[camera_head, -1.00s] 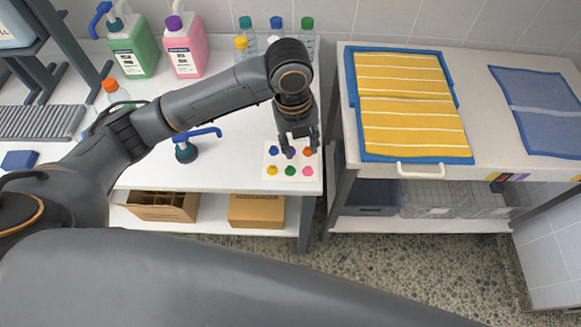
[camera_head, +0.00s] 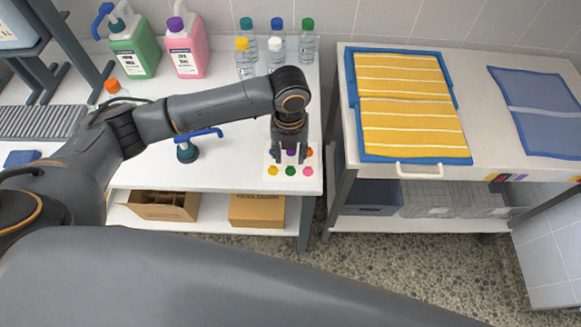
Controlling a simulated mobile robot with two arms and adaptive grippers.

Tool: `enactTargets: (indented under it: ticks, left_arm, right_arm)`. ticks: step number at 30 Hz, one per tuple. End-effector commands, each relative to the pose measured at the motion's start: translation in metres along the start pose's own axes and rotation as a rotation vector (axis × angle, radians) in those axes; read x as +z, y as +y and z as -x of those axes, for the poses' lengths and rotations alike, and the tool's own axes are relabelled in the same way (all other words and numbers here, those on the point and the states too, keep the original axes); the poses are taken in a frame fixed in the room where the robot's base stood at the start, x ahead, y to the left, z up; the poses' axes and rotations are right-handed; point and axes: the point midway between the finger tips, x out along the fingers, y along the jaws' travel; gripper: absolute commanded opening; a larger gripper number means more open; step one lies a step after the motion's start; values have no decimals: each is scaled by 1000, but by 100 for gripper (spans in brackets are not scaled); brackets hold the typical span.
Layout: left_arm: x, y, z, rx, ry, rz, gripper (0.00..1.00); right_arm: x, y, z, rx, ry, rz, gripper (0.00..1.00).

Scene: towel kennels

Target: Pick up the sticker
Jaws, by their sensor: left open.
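A white sticker sheet (camera_head: 281,175) lies near the right front corner of the white bench. Its front row has a yellow sticker (camera_head: 272,170), a green sticker (camera_head: 290,171) and a pink sticker (camera_head: 308,171). Behind them, an orange sticker (camera_head: 309,152) shows at the right and a purple sticker (camera_head: 291,153) shows partly between my fingers. The blue sticker is hidden behind my left gripper. My left gripper (camera_head: 289,157) is open and points down over the sheet's back row, with its fingers on either side of the purple sticker. I cannot tell whether it touches. My right gripper is out of view.
Several capped bottles (camera_head: 277,50) stand at the bench's back. A second table to the right holds a blue tray (camera_head: 350,75) with a yellow striped towel (camera_head: 408,105).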

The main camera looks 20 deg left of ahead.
Motion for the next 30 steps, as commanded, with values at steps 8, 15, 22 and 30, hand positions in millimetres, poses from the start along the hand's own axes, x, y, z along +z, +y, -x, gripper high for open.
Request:
enactTargets:
  ticks: [8, 15, 22, 30]
  left_arm:
    - [-3, -2, -37, 1, 1, 0, 41]
    - [-2, -2, -41, 0, 0, -1, 41]
    - [-2, -2, -41, 0, 0, 0, 11]
    - [-2, -2, -41, 1, 0, 0, 5]
  right_arm:
    - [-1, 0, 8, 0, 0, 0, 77]
    - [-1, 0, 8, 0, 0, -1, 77]
    - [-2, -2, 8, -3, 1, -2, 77]
    - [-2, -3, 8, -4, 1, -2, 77]
